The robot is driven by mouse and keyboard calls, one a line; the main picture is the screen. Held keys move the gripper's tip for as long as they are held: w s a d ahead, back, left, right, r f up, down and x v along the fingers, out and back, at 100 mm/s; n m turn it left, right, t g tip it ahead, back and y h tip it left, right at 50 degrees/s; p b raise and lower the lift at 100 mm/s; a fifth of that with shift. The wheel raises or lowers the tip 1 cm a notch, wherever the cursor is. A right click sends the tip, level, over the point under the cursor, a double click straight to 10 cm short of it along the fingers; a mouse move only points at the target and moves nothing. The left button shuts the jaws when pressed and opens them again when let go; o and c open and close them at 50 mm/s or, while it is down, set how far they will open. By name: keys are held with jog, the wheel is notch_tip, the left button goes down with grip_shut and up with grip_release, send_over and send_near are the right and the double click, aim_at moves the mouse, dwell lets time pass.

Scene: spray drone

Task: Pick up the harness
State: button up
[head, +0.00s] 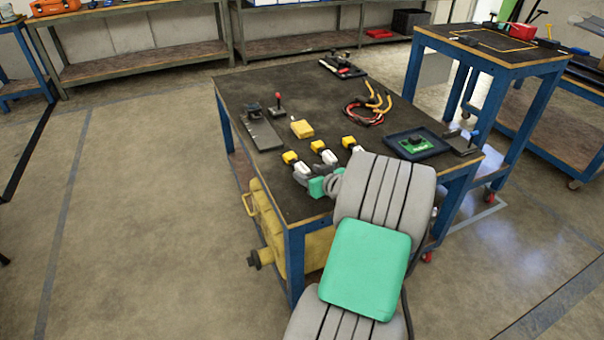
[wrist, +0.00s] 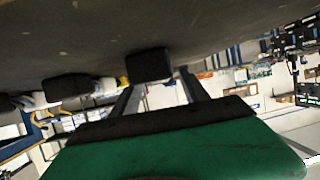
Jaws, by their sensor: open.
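The harness (head: 368,108), a loose coil of red and black cable with orange-yellow ends, lies on the dark top of the blue-legged worktable (head: 225,90), right of its middle. In the head view my gripper is low at the table's near edge, by the row of yellow-and-white pieces, apart from the harness and nearer to me. My forearm partly hides it. In the wrist view the two dark fingers of my gripper (wrist: 160,90) stand apart with nothing held between them.
Several yellow-and-white pieces (head: 318,147) stand between my gripper and the harness. A yellow block (head: 302,129), a grey fixture (head: 262,133), a red-knobbed lever (head: 278,105) and a dark tray with a green board (head: 417,146) surround them. A second table (head: 490,58) stands behind right.

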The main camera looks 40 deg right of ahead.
jog(key=x, duration=0.2)
jog(key=shift+w+f, duration=0.15)
jog(key=shift+w, duration=0.1)
jog(key=shift+c, duration=0.4)
grip_shut()
